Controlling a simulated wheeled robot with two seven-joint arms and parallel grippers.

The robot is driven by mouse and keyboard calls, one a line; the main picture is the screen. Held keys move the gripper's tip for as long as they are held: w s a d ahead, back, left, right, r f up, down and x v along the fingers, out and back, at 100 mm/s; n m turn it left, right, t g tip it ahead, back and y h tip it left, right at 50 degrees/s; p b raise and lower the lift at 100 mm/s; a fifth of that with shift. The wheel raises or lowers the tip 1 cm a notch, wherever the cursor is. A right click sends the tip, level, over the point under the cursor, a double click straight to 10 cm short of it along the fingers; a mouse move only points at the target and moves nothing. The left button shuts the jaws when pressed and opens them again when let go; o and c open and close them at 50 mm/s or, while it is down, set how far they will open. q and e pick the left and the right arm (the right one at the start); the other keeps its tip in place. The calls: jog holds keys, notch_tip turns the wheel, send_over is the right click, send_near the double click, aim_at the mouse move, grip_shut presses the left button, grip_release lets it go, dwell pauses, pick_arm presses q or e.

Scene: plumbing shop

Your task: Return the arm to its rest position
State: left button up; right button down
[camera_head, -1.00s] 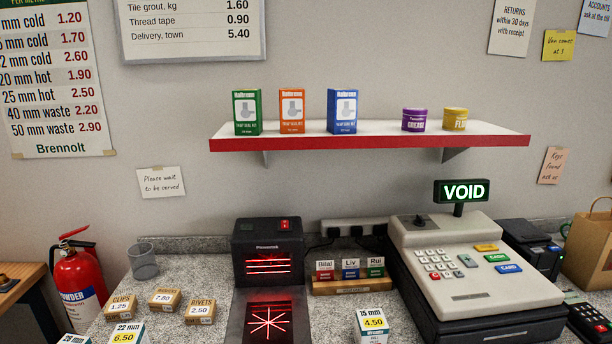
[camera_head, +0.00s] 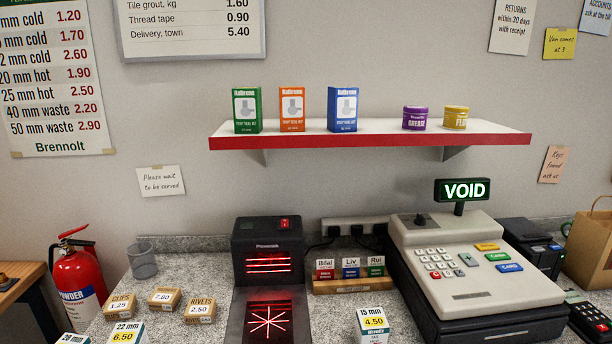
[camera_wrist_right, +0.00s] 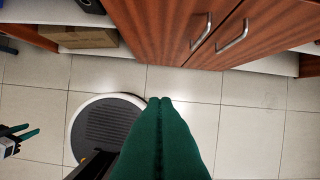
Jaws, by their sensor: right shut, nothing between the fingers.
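My right gripper (camera_wrist_right: 159,101) shows in the right wrist view. Its green fingers are pressed together with nothing between them, and they point over the tiled floor. My left gripper (camera_wrist_right: 24,134) shows small at the left edge of the right wrist view, with its green fingers apart and nothing seen between them. Neither arm shows in the head view.
A wooden cabinet (camera_wrist_right: 165,25) with metal handles stands ahead of the right gripper. A cardboard box (camera_wrist_right: 78,38) sits on a low shelf. The counter holds a cash register (camera_head: 465,265), a scanner (camera_head: 268,250) and small boxes. A red-edged shelf (camera_head: 370,141) is above.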

notch_tip(320, 180, down, 13)
jog(key=s, duration=0.2)
jog(key=s+d+f+g+b, duration=0.1)
jog(key=s+d+f+g, duration=0.1)
jog(key=s+f, duration=1.5)
notch_tip(320, 180, down, 3)
jog(key=shift+s+d+f, duration=0.2)
jog(key=shift+s+d, duration=0.05)
jog(key=shift+d, duration=0.35)
